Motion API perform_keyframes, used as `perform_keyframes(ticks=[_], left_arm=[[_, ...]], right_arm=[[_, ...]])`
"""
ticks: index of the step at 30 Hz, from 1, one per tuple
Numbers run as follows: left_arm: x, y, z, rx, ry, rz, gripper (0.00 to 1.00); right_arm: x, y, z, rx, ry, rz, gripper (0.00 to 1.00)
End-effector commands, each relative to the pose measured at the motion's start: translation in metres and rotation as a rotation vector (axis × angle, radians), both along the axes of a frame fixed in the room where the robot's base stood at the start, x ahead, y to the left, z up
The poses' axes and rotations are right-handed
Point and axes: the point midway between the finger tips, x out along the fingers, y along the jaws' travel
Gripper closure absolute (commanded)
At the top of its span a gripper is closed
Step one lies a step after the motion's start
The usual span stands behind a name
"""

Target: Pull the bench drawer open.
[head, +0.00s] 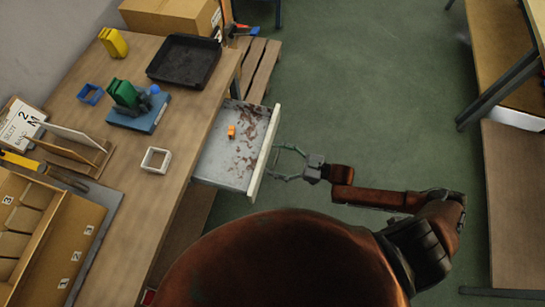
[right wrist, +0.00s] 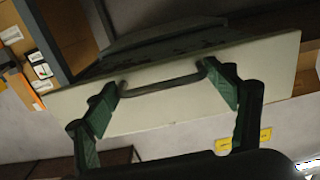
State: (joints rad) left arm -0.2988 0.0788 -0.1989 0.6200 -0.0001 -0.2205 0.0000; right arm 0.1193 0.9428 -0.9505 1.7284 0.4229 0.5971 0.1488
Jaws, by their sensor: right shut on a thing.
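The bench drawer (head: 222,165) stands pulled out from the side of the wooden bench (head: 140,220). Its inside shows a small orange block (head: 231,131) and scattered brown bits. My right gripper (head: 277,161) is at the drawer's pale front panel (head: 264,155). In the right wrist view, the two green fingers of my right gripper (right wrist: 165,95) are at either end of the dark bar handle (right wrist: 165,83) on the panel (right wrist: 180,110), shut on it. My left gripper is not in view.
On the bench are a black tray (head: 184,61), a blue block with a green thing on it (head: 139,108), a white square frame (head: 156,160) and a divided wooden box (head: 35,225). A pallet (head: 259,68) lies behind the drawer. Green floor (head: 370,80) is open to the right.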

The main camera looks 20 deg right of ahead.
Motion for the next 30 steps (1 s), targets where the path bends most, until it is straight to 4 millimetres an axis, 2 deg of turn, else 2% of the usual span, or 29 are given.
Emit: perform_keyframes(ticks=[8,9,11,22,26,30], left_arm=[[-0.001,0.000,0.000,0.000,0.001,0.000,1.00],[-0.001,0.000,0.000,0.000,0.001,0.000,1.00],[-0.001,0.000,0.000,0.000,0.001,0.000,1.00],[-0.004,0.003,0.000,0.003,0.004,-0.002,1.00],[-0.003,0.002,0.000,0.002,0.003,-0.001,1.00],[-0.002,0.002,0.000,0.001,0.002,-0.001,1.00]], right_arm=[[0.000,0.000,-0.001,-0.002,0.001,-0.001,0.65],[0.000,0.000,-0.001,-0.002,0.001,-0.001,0.20],[0.000,0.000,-0.001,-0.002,0.001,-0.001,0.16],[-0.003,-0.004,-0.001,-0.001,0.001,-0.001,0.15],[-0.013,-0.018,-0.002,-0.004,0.003,-0.001,0.15],[-0.031,-0.042,-0.002,-0.005,0.004,-0.002,0.15]])
